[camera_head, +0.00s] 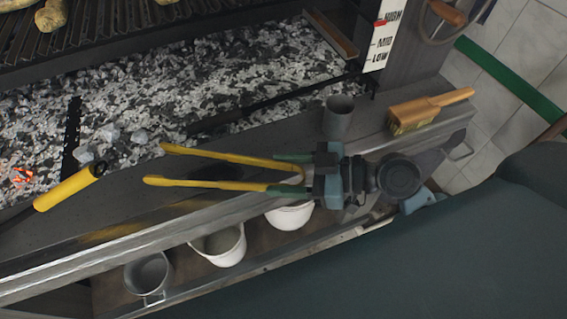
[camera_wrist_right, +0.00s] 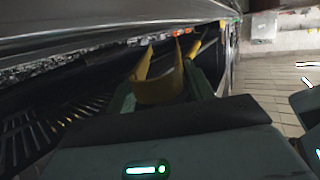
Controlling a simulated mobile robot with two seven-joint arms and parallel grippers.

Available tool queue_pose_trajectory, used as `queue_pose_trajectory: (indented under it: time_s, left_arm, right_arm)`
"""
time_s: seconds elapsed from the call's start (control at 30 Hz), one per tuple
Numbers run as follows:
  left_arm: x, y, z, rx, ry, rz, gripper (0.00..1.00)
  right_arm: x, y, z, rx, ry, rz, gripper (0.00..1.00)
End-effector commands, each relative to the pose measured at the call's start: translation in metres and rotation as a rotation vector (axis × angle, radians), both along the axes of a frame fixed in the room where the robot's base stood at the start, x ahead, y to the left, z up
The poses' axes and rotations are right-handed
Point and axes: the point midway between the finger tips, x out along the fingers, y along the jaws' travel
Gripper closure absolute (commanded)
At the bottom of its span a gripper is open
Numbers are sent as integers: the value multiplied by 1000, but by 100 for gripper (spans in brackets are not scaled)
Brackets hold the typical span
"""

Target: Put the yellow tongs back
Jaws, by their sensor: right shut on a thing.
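The tongs also show in the right wrist view (camera_wrist_right: 160,85), reaching away from the gripper. A grey metal cup (camera_head: 338,118) stands on the ledge just behind my right gripper. My left gripper is not in view.
A wooden brush (camera_head: 430,110) lies on the ledge at right. A yellow-handled tool (camera_head: 70,188) lies at left by the coals (camera_head: 200,90). Below the ledge, white pots (camera_head: 220,246) and a metal cup (camera_head: 148,274) sit on a lower shelf. A height scale (camera_head: 384,40) stands at the back.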

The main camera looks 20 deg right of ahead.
Motion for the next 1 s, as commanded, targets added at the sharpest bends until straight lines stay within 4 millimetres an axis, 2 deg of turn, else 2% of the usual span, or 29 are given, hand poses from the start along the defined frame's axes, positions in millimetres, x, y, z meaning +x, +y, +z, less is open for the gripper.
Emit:
queue_pose_trajectory:
  time_s: [0.1, 0.3, 0.77, 0.8, 0.9, 1.0]
  left_arm:
    - [-5, -1, -12, -1, 17, 1, 64]
    - [-11, -2, -23, -3, 34, 3, 64]
    - [-7, -3, -22, -6, 23, 4, 64]
    - [-7, -3, -22, -6, 23, 4, 64]
    - [-8, -3, -22, -6, 24, 4, 64]
    - [-9, -2, -23, -5, 27, 3, 64]
  right_arm:
    - [0, 0, -16, 0, 5, 0, 56]
    - [0, 0, -28, 1, 2, 0, 56]
    - [0, 0, -32, 0, -2, 0, 56]
    - [0, 0, -32, 0, -2, 0, 50]
    - [0, 0, -32, 0, -2, 0, 50]
    - [0, 0, -32, 0, -1, 0, 54]
